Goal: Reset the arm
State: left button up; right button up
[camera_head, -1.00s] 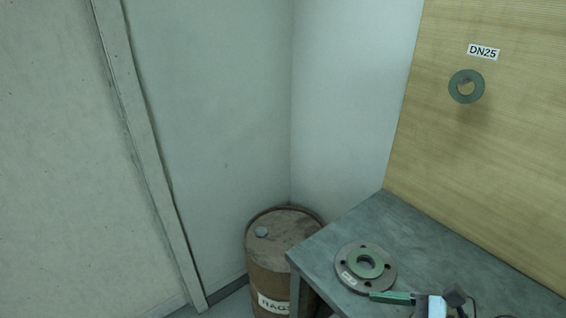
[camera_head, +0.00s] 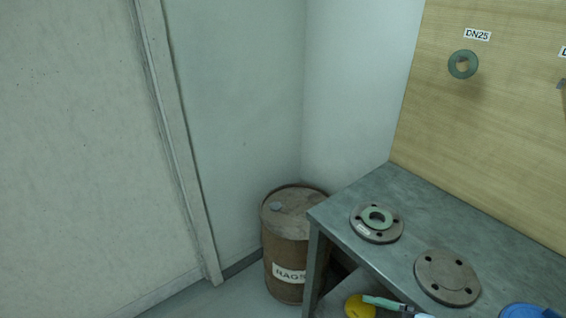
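At the bottom edge, a small pale blue and white part (camera_head: 424,316) shows, with a green bar (camera_head: 386,303) reaching left from it. It seems to be at one of my grippers, probably the left, but the frame cuts it off. I cannot tell whether its fingers are open or shut, or whether the bar is held. The bar appears in front of the bench's front side, partly over a yellow round thing (camera_head: 359,307). No other gripper shows.
The grey bench (camera_head: 405,189) carries a flange with a green ring (camera_head: 377,224), a bare flange (camera_head: 447,277) and a blue thing (camera_head: 528,312). A rusty "RAGS" drum (camera_head: 292,243) stands left of it. A green ring (camera_head: 463,64) hangs under "DN25" on the board.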

jog(key=s+d+f+n+t+h, duration=0.1)
jog(key=s+d+f+n+h, duration=0.2)
jog(key=s+f+n+h, duration=0.6)
jog(key=s+f+n, duration=0.6)
jog(key=f+n, duration=0.3)
jog(key=f, duration=0.1)
jog(key=shift+s+f+n, duration=0.25)
jog(key=shift+f+n, duration=0.15)
jog(key=shift+d, duration=0.1)
dwell(0.4)
